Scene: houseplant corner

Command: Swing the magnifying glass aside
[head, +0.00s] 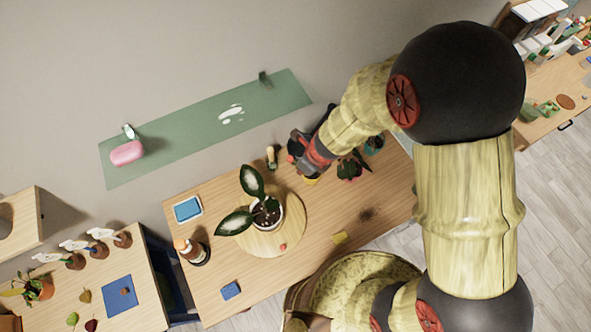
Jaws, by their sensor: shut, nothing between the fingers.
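I cannot make out a magnifying glass in the head view; it may be hidden by my arm or too small to tell. My gripper (304,152) is shut and empty over the back of the wooden table (325,235), close to several small potted plants (349,168). It partly covers the things there. To its lower left, a larger plant with broad dark leaves (252,182) stands in a white pot on a round wooden board (290,237).
A green panel (190,130) behind bears a pink object (127,153). Side tables stand lower left (142,315) and upper right (550,82).

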